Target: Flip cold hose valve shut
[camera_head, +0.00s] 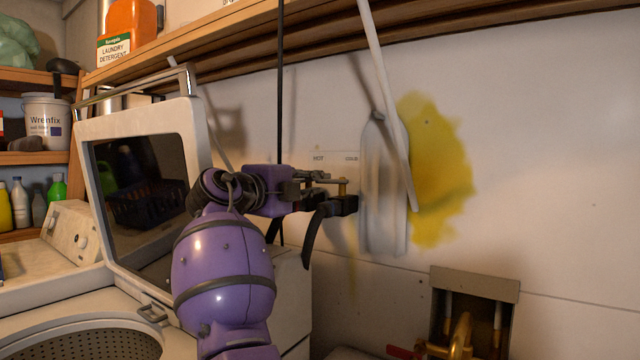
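The wall carries small HOT and COLD labels (335,158). A small brass fitting (342,187) shows just below the COLD label, with thin metal lever-like parts to its left. I cannot tell which lever belongs to the cold valve or how it is turned. My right gripper (325,208), dark on a purple arm, is at these fittings. One dark part overlaps the foot of the brass fitting and a curved black finger hangs below. Contact and finger opening are unclear. My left gripper is not in view.
A pale elongated object (384,190) and pale tubes hang right of the fittings, before a yellow wall stain (440,170). A dark cable (280,110) hangs to the left. The washer's raised lid (140,190) stands left. A recessed box (475,285) with brass parts is lower right.

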